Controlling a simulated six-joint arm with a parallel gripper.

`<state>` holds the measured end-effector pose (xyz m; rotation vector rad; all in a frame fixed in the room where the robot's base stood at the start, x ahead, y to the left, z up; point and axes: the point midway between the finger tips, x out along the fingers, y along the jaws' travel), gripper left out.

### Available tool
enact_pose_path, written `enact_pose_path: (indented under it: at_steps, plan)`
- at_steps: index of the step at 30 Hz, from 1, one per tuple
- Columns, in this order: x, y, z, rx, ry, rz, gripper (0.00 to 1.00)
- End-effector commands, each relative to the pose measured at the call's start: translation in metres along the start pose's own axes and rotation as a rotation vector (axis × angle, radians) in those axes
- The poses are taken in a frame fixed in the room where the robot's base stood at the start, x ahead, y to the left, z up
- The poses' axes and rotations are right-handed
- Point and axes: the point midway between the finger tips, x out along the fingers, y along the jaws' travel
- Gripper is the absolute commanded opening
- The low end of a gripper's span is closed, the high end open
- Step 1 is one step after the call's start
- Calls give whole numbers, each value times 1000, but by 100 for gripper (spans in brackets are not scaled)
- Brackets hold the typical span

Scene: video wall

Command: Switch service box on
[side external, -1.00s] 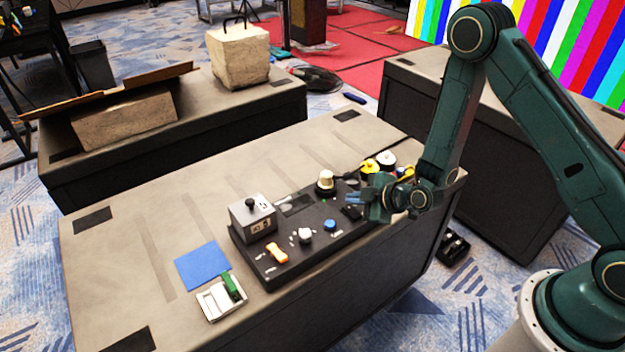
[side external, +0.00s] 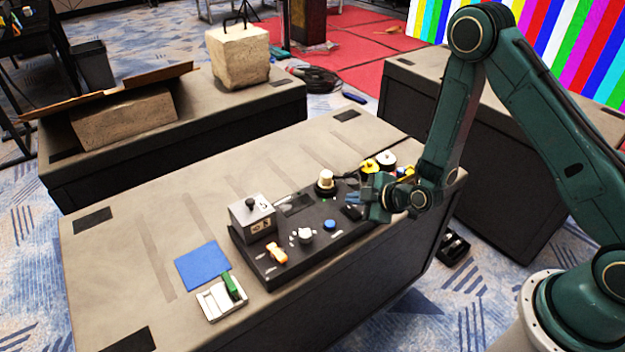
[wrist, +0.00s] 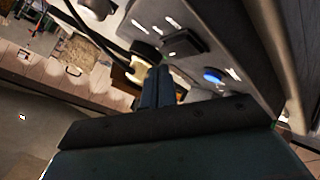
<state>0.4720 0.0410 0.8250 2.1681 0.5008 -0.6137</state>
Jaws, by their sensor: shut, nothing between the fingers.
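A long black control panel (side external: 270,273) lies on the grey table case. At its left end stands a grey box (side external: 252,220) with a black knob on top and small markings on its front. The panel also carries an orange switch handle (side external: 277,253), a white knob (side external: 305,236), a blue button (side external: 330,224) and a cream lamp (side external: 325,182). My gripper (side external: 352,198) hangs over the panel's right end, its blue fingers shut and empty. In the wrist view my fingertips (wrist: 158,70) are together near a black block (wrist: 186,42), with the blue button (wrist: 212,76) to their right.
A blue pad (side external: 203,265) and a white tray (side external: 222,298) with a green piece lie left of the panel. Yellow and white round items (side external: 385,159) stand behind my gripper. The table's far left is clear. A cable runs behind the panel.

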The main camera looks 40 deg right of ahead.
Motion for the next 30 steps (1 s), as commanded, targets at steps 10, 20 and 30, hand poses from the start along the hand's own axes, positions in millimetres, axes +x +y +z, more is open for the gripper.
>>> enact_pose_path:
  at_steps: [10,20,30]
  plan:
    - [3,-2,2,0,0,0,0]
    - [6,-4,4,0,0,0,0]
    - [6,-4,5,0,0,0,0]
